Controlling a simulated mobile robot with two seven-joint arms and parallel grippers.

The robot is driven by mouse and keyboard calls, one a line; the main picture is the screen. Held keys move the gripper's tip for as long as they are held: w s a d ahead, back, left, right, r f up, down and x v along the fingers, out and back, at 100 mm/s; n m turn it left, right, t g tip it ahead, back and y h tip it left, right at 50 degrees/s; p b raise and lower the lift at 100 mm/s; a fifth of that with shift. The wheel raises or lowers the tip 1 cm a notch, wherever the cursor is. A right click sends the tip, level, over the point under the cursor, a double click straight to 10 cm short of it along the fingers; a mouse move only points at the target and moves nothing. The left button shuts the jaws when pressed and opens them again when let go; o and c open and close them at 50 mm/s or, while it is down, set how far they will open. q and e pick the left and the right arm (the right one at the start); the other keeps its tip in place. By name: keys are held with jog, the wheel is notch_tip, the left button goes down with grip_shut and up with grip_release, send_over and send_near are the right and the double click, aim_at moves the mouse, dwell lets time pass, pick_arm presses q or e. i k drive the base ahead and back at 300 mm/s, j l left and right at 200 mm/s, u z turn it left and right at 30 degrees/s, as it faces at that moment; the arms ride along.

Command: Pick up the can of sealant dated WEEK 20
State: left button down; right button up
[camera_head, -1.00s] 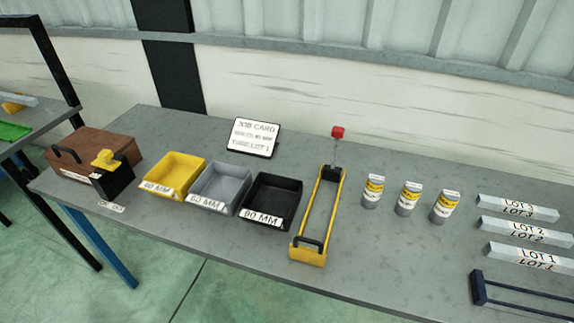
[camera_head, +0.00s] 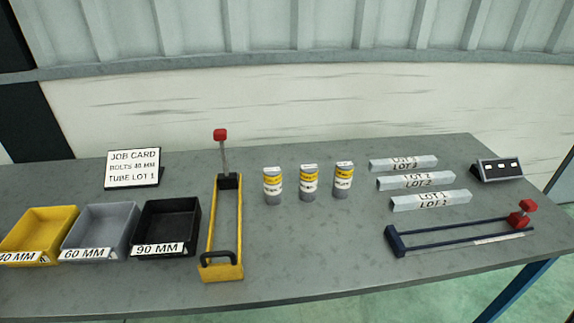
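Three sealant cans stand upright in a row near the middle of the grey bench: a left can (camera_head: 273,186), a middle can (camera_head: 308,183) and a right can (camera_head: 343,180). Each is grey with a yellow and white label and a pale top. The label print is too small to read, so I cannot tell which one is dated WEEK 20. Neither of my grippers shows in the head view.
Left of the cans stand a yellow frame tool (camera_head: 240,225) with a red knob, a black bin (camera_head: 190,213), a grey bin (camera_head: 128,225), a yellow bin (camera_head: 70,222) and a job card (camera_head: 133,168). Right are LOT tubes (camera_head: 430,201) and a dark blue frame (camera_head: 440,241). Bench before the cans is clear.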

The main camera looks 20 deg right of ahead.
aim_at(309, 170)
jog(key=l+z, duration=0.7)
jog(key=l, duration=0.2)
jog(key=i+l+z, duration=0.1)
jog(key=l+z, duration=0.25)
jog(key=l, duration=0.1)
